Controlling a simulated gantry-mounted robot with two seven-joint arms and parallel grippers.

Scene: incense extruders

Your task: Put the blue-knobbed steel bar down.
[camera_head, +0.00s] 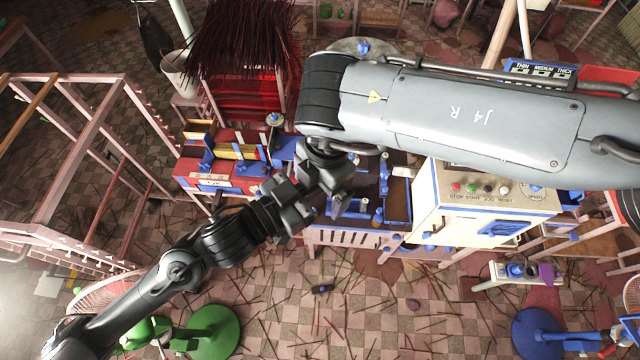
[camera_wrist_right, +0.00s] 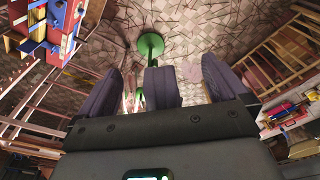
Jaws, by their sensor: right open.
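I cannot pick out the blue-knobbed steel bar for certain. A slim upright piece with a blue knob (camera_head: 379,214) stands on the bed of the extruder machine (camera_head: 355,237), right of my grippers; it may be the bar or a machine part. My right gripper (camera_head: 341,203) hangs below its grey arm, over the machine's left part. In the right wrist view its fingers (camera_wrist_right: 160,88) are spread, with nothing seen held between them. My left gripper (camera_head: 292,203) reaches in from the lower left, close beside the right one; its fingertips are partly hidden and their opening is unclear.
A white control cabinet (camera_head: 470,235) with buttons stands right of the machine bed. A red and blue unit (camera_head: 222,168) is at its left. Pink racks (camera_head: 75,160) stand at the left. A small dark object (camera_head: 320,289) lies on the littered checkered floor. A green fan base (camera_head: 214,332) stands in front.

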